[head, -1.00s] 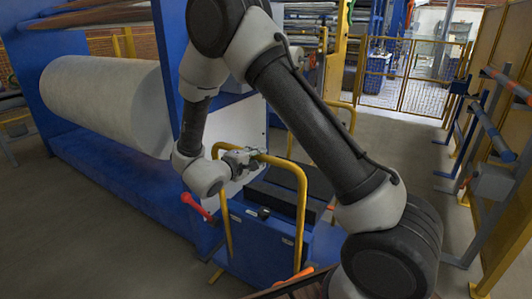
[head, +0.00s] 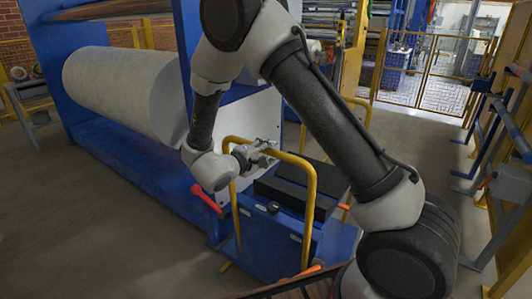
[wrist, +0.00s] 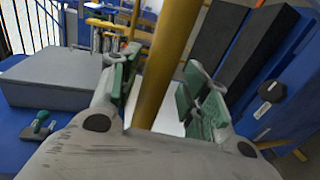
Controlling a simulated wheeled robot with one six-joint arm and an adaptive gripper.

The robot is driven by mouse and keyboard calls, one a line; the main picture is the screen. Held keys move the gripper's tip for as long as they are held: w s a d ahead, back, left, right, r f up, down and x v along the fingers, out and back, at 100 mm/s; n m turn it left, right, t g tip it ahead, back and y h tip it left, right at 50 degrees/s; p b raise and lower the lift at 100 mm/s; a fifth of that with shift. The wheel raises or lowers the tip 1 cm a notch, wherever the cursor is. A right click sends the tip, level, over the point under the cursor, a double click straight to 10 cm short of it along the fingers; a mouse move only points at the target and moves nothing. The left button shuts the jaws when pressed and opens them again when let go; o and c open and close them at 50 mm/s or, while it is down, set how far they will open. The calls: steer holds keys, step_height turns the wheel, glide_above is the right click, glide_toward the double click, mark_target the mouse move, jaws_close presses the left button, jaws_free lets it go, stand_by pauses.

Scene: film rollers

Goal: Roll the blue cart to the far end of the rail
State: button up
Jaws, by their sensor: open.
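The blue cart (head: 268,229) stands on the floor beside the big blue machine, with dark blocks (head: 300,188) on top and a yellow tubular handle (head: 311,205) at its near end. My gripper (head: 266,155) is at the top bar of that handle, near its left corner. In the wrist view, the yellow bar (wrist: 166,65) runs between the two green-padded fingers of my gripper (wrist: 160,97). The fingers are spread, with gaps on both sides of the bar. The rail under the cart cannot be made out.
A large pale roll (head: 118,98) hangs in the blue machine at left. A red lever (head: 207,199) sticks out left of the cart. A yellow mesh gate (head: 428,75) closes the back. Frames with posts line the right side. Open floor lies between them and the cart.

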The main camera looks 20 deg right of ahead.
steer(key=v, duration=1.2)
